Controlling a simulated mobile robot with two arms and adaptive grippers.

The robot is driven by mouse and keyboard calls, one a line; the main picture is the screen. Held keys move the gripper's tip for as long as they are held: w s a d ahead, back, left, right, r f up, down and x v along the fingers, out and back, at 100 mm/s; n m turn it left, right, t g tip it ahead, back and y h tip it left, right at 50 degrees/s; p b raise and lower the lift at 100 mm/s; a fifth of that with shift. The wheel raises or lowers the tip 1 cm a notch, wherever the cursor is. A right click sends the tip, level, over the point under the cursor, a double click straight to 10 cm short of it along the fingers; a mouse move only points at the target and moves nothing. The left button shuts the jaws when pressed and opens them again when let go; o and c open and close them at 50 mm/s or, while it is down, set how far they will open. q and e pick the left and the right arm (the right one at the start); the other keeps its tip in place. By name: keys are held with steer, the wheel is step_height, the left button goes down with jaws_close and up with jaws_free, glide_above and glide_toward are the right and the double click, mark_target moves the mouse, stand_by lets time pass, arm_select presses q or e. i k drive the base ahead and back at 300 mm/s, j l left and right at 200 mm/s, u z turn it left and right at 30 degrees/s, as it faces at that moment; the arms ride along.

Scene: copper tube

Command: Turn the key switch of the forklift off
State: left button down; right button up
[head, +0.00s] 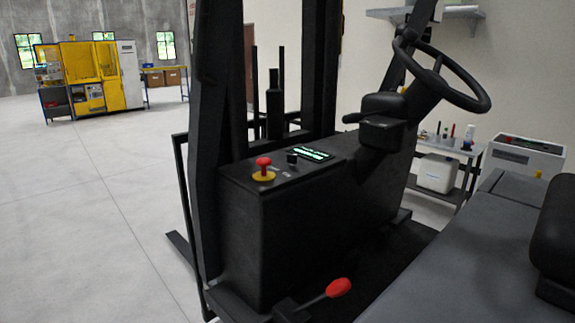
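The black forklift (290,235) stands in the middle of the head view. Its console top carries a small upright black knob (292,157), which looks like the key switch; its turn position is too small to tell. A red mushroom button on a yellow base (263,170) sits to its left and nearer. A dark display with green lit text (310,153) lies to its right. Neither of my grippers is in view.
A steering wheel (449,84) rises above the console at right. A red-knobbed lever (339,288) sticks out low in front. A grey seat deck (445,265) fills the lower right. Mast posts stand behind the console. Open floor (95,195) lies left.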

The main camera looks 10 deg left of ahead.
mark_target(292, 159)
steer(key=j+z, duration=0.15)
steer(key=z, duration=0.2)
steer(key=j+z, duration=0.15)
steer(key=z, duration=0.15)
steer(key=j+z, duration=0.15)
steer(key=j, duration=0.3)
steer(key=j+z, duration=0.15)
steer(key=j, duration=0.3)
steer(key=k+j+z, duration=0.15)
steer(key=j, duration=0.3)
steer(key=j+z, duration=0.2)
steer(key=j, duration=0.25)
steer(key=k+j+z, duration=0.15)
steer(key=j, duration=0.3)
